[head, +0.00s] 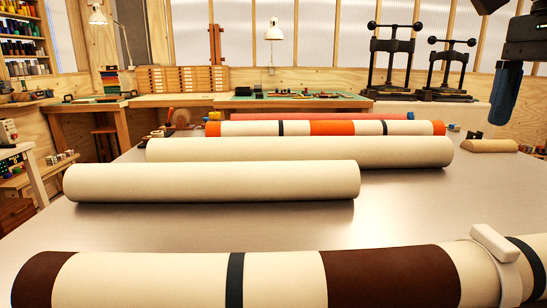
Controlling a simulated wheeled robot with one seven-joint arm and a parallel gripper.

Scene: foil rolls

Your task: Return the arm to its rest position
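My gripper (506,94) hangs at the upper right, a dark body with a blue lower part pointing down. It is seen side-on, so its opening does not show, and nothing can be seen hanging from it. It appears above the table, apart from the rolls. A cream roll with brown and dark bands (280,279) lies along the near edge, with a white clip-like piece (495,243) around its right part. Two plain cream rolls lie behind it, a nearer one (210,181) and a farther one (300,152).
A cream roll with orange and dark bands (330,128) and a red roll (310,117) lie farther back on the grey table (420,210). A small tan block (489,146) lies at the right. Bare table shows at centre right. Presses (390,60) and benches stand behind.

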